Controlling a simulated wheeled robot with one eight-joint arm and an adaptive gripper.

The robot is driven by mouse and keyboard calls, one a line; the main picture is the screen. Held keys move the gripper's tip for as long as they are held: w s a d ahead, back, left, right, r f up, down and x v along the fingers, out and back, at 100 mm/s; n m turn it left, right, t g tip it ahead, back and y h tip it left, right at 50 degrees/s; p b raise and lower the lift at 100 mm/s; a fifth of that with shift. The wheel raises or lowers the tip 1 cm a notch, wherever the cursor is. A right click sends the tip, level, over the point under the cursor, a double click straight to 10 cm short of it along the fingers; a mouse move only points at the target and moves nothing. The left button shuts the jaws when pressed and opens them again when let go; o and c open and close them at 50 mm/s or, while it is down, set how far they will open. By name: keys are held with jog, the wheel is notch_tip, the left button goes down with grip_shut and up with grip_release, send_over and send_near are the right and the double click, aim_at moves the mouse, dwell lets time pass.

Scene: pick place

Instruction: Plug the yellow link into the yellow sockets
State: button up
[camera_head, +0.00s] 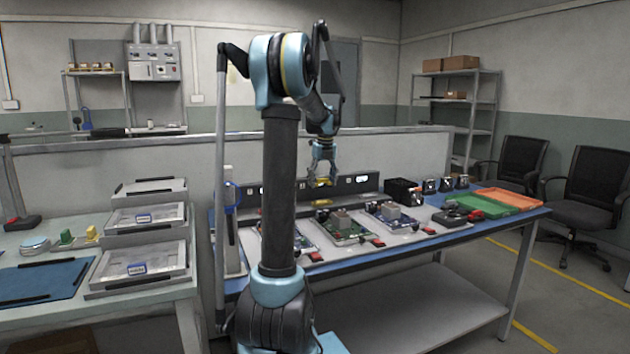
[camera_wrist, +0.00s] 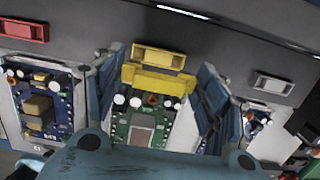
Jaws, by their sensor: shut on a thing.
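My gripper (camera_head: 323,165) is shut on the yellow link (camera_head: 322,182) and holds it above the blue-topped bench, in front of the dark upright panel. In the wrist view my gripper (camera_wrist: 160,72) has its blue fingers at the two ends of the yellow link (camera_wrist: 157,81). A yellow socket frame (camera_wrist: 166,57) lies just beyond the link in that view, in line with a green circuit board (camera_wrist: 135,122). The link looks apart from the socket, but the gap is hard to judge. Part of the board is hidden by my gripper.
A red socket (camera_wrist: 25,31) and a pale socket (camera_wrist: 273,84) flank the yellow one. Boards on trays (camera_head: 340,226) line the bench. A black box (camera_head: 402,192), green tray (camera_head: 502,202) and orange tray (camera_head: 508,193) stand to the right.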

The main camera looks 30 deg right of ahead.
aim_at(322, 202)
jog(key=shift+w+d+f, duration=0.1)
jog(key=shift+f, duration=2.5)
jog(key=shift+f, duration=0.85)
dwell(1.2)
jog(key=o, duration=1)
jog(key=shift+o, duration=1.2)
